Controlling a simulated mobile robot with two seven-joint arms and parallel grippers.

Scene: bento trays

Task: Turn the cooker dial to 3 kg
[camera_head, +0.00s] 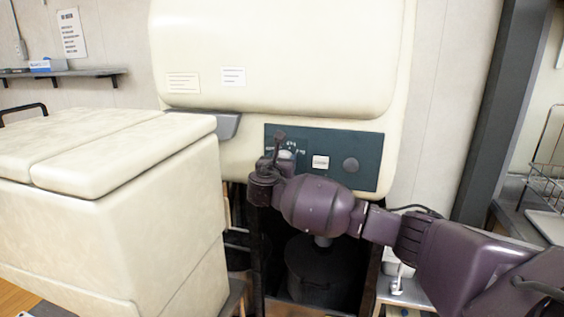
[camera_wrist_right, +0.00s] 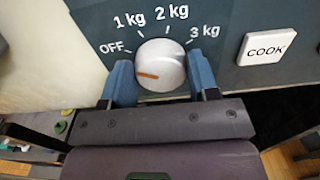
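The cooker dial (camera_wrist_right: 161,65) is a round pale knob with an orange pointer mark. The mark points left, close to the OFF side of the scale, away from the 3 kg label (camera_wrist_right: 204,32) at the upper right. The two blue fingers of my right gripper (camera_wrist_right: 162,82) stand on either side of the dial and look to touch it on both sides. In the head view my right gripper (camera_head: 277,160) is at the left part of the dark control panel (camera_head: 335,143) and partly hides the dial. My left gripper is not in view.
The white COOK button (camera_wrist_right: 266,46) is right of the dial; it also shows in the head view (camera_head: 320,162). A round dark knob (camera_head: 351,165) is farther right. A large cream bin (camera_head: 105,225) stands at the left. A dark pot (camera_head: 314,270) stands below the panel.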

